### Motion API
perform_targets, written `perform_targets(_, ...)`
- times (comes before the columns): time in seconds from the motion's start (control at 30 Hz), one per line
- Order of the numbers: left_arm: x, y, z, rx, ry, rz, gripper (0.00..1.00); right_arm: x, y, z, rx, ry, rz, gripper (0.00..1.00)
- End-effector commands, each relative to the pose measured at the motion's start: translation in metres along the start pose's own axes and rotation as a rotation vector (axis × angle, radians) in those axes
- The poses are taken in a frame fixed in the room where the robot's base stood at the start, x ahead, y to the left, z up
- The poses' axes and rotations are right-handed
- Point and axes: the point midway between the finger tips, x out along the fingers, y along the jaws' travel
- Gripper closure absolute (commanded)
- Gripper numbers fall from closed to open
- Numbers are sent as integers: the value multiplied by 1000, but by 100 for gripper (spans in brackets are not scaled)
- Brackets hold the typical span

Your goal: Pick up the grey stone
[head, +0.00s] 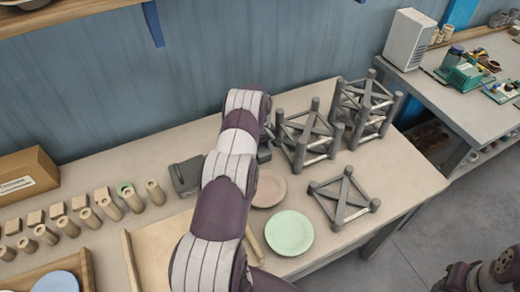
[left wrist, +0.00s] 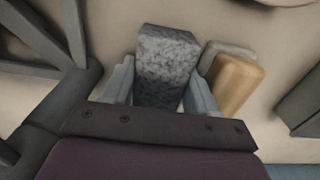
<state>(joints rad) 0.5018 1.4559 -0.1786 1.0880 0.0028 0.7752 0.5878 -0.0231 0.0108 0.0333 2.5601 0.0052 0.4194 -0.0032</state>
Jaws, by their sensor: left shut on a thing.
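The grey stone (left wrist: 165,62) is a speckled block in the left wrist view. It sits between the two fingers of my left gripper (left wrist: 160,82), which is shut on it. In the head view my left gripper (head: 265,148) is at the back of the table, left of the grey racks, and mostly hidden behind its own arm. The stone cannot be made out there. A dark end of my right arm (head: 462,275) shows at the lower right edge, too cut off to tell its jaws.
A tan block (left wrist: 233,82) lies close right of the stone. Grey racks (head: 310,137) stand right of the gripper. A pink plate (head: 269,189) and a green plate (head: 289,233) lie in front. A dark grey box (head: 186,176) and several wooden pegs (head: 131,199) are to the left.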

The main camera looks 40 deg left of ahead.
Motion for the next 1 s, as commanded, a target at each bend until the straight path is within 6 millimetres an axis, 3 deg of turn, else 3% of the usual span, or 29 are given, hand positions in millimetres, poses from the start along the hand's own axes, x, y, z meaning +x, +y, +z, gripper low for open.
perform_targets(0.17, -11, 1, -1, 0, 4, 2, 85, 6, 0, 1, 0, 0, 0, 60)
perform_targets(0.33, -42, 1, 1, 0, 4, 0, 85, 19, 0, 2, 0, 0, 0, 60)
perform_targets(0.7, -92, 7, 89, 1, 2, 0, 85, 37, 0, 4, 0, 0, 0, 60)
perform_targets(0.8, -101, 8, 104, 1, 2, -1, 85, 40, 0, 5, 0, 0, 0, 60)
perform_targets(1.0, -110, 8, 116, 0, 2, -1, 85, 41, 0, 5, 0, 0, 0, 60)
